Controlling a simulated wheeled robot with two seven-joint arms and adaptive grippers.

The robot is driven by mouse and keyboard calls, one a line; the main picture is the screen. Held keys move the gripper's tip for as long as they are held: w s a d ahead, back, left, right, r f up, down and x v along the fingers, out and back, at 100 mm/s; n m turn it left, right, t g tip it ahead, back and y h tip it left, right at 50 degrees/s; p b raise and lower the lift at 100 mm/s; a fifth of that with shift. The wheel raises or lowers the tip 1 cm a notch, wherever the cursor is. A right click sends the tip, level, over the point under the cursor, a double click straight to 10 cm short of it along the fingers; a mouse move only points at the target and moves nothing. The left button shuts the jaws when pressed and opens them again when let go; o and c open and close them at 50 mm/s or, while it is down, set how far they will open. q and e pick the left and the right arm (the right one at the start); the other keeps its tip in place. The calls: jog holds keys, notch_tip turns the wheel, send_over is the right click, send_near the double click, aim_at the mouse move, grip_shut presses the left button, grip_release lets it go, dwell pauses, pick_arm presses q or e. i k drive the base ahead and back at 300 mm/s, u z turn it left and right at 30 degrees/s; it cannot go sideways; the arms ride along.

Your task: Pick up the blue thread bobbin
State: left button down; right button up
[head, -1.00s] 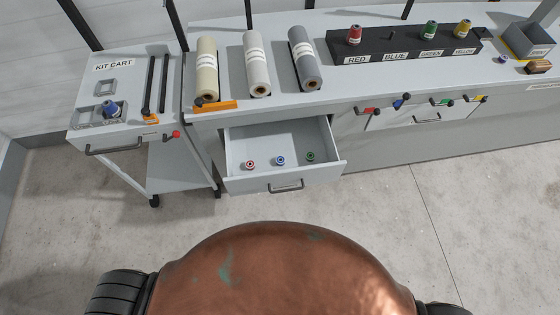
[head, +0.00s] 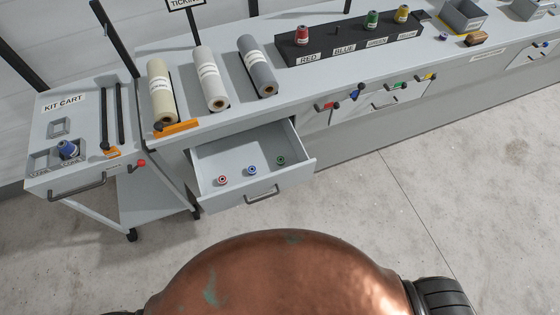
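A small blue bobbin (head: 252,170) stands in the open drawer (head: 208,200) under the worktop, between a red bobbin (head: 222,180) and a green bobbin (head: 281,160). A larger blue thread cone (head: 68,149) sits in a holder on the kit cart (head: 42,183) at the left. Neither of my grippers is in view.
Fabric rolls (head: 212,80) lie on the worktop behind the drawer. A black rack (head: 322,51) holds red, green and yellow cones, with its BLUE place empty. Coloured handles line the worktop front. The drawer juts out over open floor (head: 345,220).

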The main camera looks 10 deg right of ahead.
aim_at(252, 173)
jog(key=u, duration=0.45)
jog(key=k, duration=1.15)
jog(key=u, duration=1.3)
jog(key=i, duration=0.9)
jog(key=z, duration=0.6)
jog(key=i, duration=0.85)
jog(key=z, duration=0.8)
